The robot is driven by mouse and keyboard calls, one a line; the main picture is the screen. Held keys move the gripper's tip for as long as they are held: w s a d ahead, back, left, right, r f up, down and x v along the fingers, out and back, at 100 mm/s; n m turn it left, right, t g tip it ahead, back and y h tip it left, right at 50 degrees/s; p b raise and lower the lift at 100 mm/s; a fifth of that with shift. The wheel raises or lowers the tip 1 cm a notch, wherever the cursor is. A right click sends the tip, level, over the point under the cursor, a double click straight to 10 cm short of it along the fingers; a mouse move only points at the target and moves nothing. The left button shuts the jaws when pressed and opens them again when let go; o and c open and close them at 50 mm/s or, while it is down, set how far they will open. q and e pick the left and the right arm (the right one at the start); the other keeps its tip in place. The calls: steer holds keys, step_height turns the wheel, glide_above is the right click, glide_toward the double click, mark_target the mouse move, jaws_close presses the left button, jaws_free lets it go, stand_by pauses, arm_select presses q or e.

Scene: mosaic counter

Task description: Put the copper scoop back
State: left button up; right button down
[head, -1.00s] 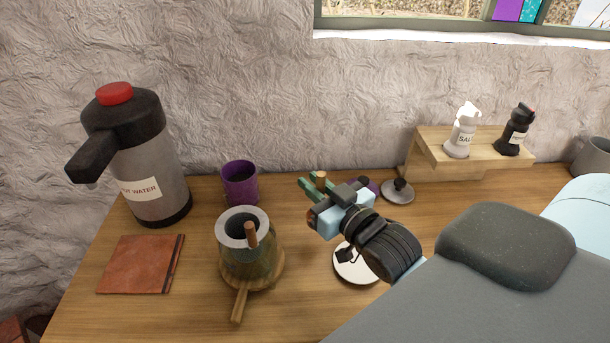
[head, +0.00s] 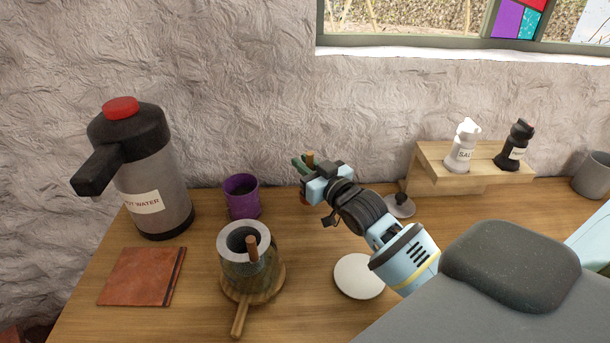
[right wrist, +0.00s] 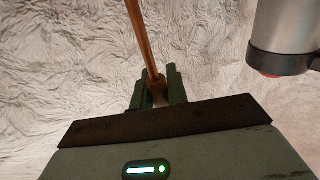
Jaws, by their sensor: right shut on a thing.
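My right gripper (head: 303,165) is near the wall, above the back of the counter, to the right of the purple mug. Its green fingers (right wrist: 153,92) are shut on the copper scoop. In the right wrist view the scoop (right wrist: 139,35) shows as a thin copper-brown rod running up from between the fingers to the top edge. In the head view a short brown end of it (head: 310,157) stands up by the fingers. A reddish-brown bit shows just under the gripper; the scoop's bowl is not clearly seen. My left gripper is not in view.
A grey-rimmed pot (head: 232,263) stands on a round wooden board (head: 240,317). Nearby are the purple mug (head: 242,197), water flask (head: 150,180), brown book (head: 140,276), white disc (head: 357,278) and knobbed grey lid (head: 399,207). A wooden shelf (head: 440,178) holds salt and pepper.

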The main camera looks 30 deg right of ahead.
steer(key=shift+a+f, duration=0.1)
steer(key=shift+f, duration=1.65)
steer(key=c, duration=1.4)
jaws_free()
steer(key=shift+s+d+b, duration=0.15)
steer(key=shift+s+b, duration=0.05)
steer(key=shift+s, duration=2.85)
steer(key=shift+s+d+b, duration=0.15)
steer(key=shift+s, duration=2.85)
